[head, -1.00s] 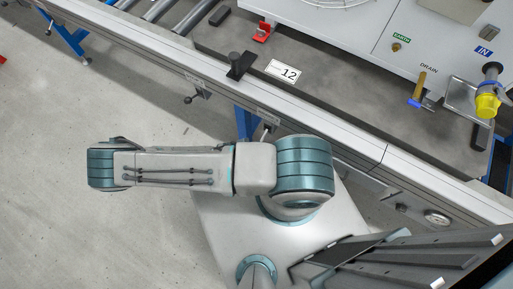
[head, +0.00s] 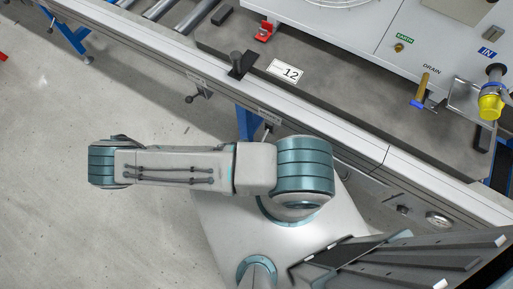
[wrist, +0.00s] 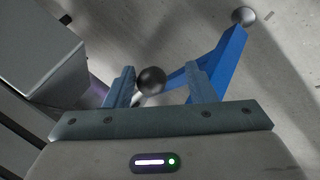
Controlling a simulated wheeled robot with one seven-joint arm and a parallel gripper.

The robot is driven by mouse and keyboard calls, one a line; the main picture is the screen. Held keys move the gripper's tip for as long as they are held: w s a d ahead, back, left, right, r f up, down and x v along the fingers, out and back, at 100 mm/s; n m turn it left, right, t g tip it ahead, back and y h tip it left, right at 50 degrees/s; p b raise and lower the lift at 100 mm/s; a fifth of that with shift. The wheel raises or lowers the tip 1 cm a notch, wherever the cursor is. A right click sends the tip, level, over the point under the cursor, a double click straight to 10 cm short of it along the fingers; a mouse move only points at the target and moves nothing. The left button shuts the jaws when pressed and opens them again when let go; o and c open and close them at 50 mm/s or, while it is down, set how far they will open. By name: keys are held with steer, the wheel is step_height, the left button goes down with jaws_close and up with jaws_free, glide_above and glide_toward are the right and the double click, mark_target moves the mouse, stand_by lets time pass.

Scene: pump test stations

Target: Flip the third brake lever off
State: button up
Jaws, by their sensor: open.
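In the wrist view my gripper (wrist: 161,85) is open, with one finger on each side of a dark ball knob (wrist: 150,81). A short pale rod shows below the knob, which looks like a brake lever's end. I cannot tell whether the fingers touch it. In the head view one lever with a dark knob (head: 190,99) hangs from the rail's front under a small label. Another lever (head: 267,130) shows farther right, partly hidden by my arm. My gripper is hidden in the head view. Which lever counts as third cannot be told here.
A blue leg (wrist: 226,60) stands close to the right finger. A grey box-like body (wrist: 45,50) is at left. Floor (head: 70,230) is clear at left.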

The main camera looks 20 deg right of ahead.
steer(key=p+v, duration=0.1)
steer(key=v, duration=1.2)
steer(key=shift+a+r, duration=0.25)
steer(key=shift+a, duration=0.1)
steer(key=shift+s+a, duration=0.1)
steer(key=w+a+r+g+y+p, duration=0.2)
steer(key=a+r+y, duration=0.2)
steer(key=r, duration=0.7)
steer(key=w+a+r+g+y+p, duration=0.2)
steer(key=a+r+y, duration=0.15)
steer(key=r, duration=0.65)
steer(key=d+r+n+t+p, duration=0.1)
steer(key=d+r, duration=0.3)
steer(key=r, duration=0.5)
steer(key=s+d+r+t+p, duration=0.1)
steer(key=d+r, duration=0.4)
steer(key=r, duration=0.5)
steer(key=s+d+r+n+t+p, duration=0.1)
steer(key=d+r+t, duration=0.1)
steer(key=d+r, duration=0.3)
step_height(320, 180, up, 5)
steer(key=shift+s+f+n+p, duration=0.25)
steer(key=shift+n+p, duration=0.05)
steer(key=shift+p, duration=0.1)
